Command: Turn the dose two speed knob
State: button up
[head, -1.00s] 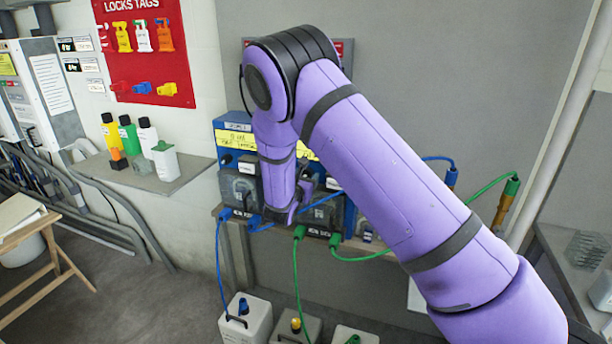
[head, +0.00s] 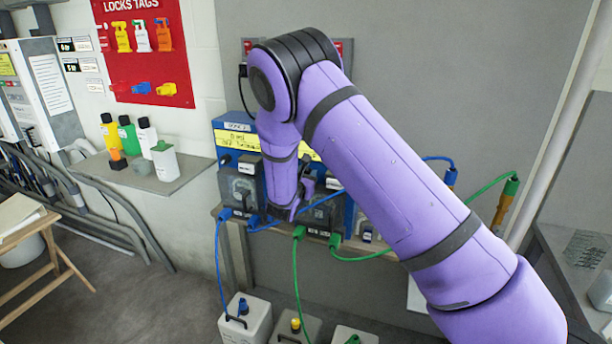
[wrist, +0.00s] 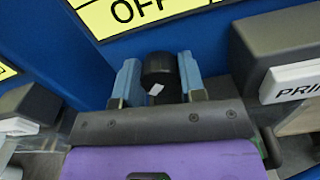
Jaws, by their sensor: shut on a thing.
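In the wrist view, a black round knob (wrist: 160,72) with a small white mark stands on a blue panel below a yellow label reading OFF (wrist: 150,12). My gripper (wrist: 159,82) has its two blue-grey fingers on either side of the knob and is shut on it. In the head view, my gripper (head: 283,213) is low at the front of the blue dosing units (head: 228,136). My purple arm hides much of these units and the knob there. I cannot read which unit the knob belongs to.
A grey block with a white label beginning PRI (wrist: 295,80) sits close right of my gripper. Blue hoses (head: 218,260) and green hoses (head: 296,275) hang from the units. White containers (head: 245,318) stand below. A shelf (head: 180,185) with bottles is at left.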

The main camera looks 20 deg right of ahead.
jog(key=m, duration=0.5)
jog(key=shift+m, duration=0.4)
jog(key=shift+f+m, duration=0.1)
jog(key=shift+m, duration=2.2)
jog(key=o, duration=0.9)
jog(key=shift+s, duration=0.1)
jog(key=shift+f, duration=0.1)
